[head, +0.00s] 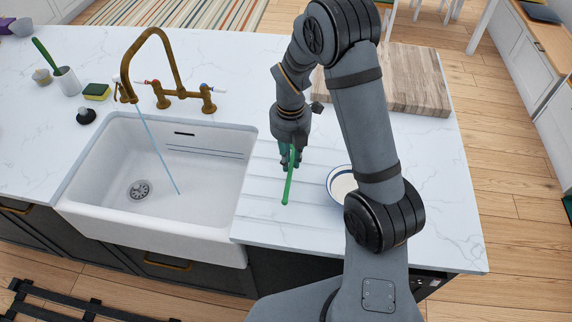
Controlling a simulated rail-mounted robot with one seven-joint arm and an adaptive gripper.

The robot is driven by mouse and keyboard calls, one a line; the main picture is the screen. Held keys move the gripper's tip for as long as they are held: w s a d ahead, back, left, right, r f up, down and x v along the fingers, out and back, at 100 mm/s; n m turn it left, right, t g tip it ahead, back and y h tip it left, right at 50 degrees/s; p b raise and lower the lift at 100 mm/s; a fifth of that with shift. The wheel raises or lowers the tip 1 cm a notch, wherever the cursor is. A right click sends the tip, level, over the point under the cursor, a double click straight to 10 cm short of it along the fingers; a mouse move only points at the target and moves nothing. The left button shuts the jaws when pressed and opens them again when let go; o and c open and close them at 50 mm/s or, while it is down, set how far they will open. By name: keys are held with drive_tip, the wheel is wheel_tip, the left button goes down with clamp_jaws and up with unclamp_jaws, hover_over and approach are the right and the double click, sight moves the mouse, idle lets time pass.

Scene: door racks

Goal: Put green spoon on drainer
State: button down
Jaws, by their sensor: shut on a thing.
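The green spoon (288,186) is in my gripper (289,162), over the grooved drainer (255,212) to the right of the sink. Its handle points toward the front edge of the counter. My gripper is shut on the spoon. The far end of the spoon is hidden by the gripper, and I cannot tell whether the spoon touches the drainer surface.
A white sink (215,215) with water running from a brass faucet (165,80) lies left. A blue-rimmed bowl (340,184) sits close to the right of the drainer. A wooden board (415,85) lies behind. A sponge (97,91) and a brush cup (67,82) stand far left.

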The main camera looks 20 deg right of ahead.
sight(284, 175)
drive_tip(key=shift+w+a+f, duration=0.5)
drive_tip(key=shift+w+a, duration=0.05)
drive_tip(key=shift+w, duration=0.15)
drive_tip(key=shift+a+f, duration=0.1)
drive_tip(key=shift+f, duration=0.15)
drive_tip(key=shift+f+p, duration=0.8)
drive_tip(key=shift+f, duration=1.1)
drive_tip(key=shift+f, duration=0.1)
drive_tip(key=c, duration=1.6)
unclamp_jaws()
drive_tip(key=shift+c, duration=0.2)
wheel_tip(284, 175, up, 12)
drive_tip(key=b, duration=0.2)
